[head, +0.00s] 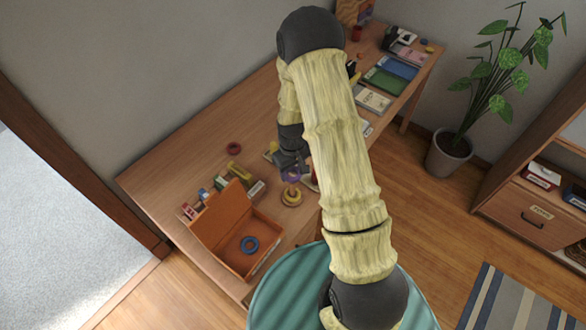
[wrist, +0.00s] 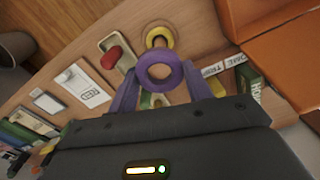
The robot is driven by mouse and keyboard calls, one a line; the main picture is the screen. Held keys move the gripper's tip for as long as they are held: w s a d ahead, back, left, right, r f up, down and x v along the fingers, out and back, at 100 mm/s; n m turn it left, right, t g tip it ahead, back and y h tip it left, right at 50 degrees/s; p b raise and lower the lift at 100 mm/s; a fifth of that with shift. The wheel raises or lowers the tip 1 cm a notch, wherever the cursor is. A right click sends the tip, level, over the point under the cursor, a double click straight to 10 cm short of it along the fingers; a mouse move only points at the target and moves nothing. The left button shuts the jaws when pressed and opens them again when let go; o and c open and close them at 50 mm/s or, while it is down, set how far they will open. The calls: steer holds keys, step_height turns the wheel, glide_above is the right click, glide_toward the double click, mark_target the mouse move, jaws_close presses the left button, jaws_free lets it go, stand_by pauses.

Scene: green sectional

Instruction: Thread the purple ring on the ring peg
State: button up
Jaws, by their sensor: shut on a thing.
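My gripper (head: 289,166) is shut on the purple ring (head: 291,178), which hangs in the air at its fingertips. In the wrist view the purple ring (wrist: 160,86) lies between the two fingers with its hole facing the camera. The ring peg (head: 291,196) stands on the table just below it, with a yellow ring around its foot. In the wrist view the peg (wrist: 159,38) shows beyond the purple ring's upper edge, not inside its hole. The exact height gap between ring and peg is hard to tell.
A dark red ring (head: 234,148) lies farther back. A tray with a red object (wrist: 110,57) is beside the peg. Small books (head: 383,82) line the right end.

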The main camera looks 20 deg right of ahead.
mark_target(292, 187)
steer(key=shift+w+a+f+b, duration=0.15)
steer(key=shift+f+b, duration=0.65)
steer(key=shift+f, duration=0.5)
steer(key=shift+f+b, duration=3.05)
steer(key=shift+f, duration=1.25)
steer(key=o, duration=1)
steer(key=shift+r, duration=0.1)
step_height(292, 187, up, 17)
steer(key=b, duration=0.1)
steer(key=shift+b, duration=0.3)
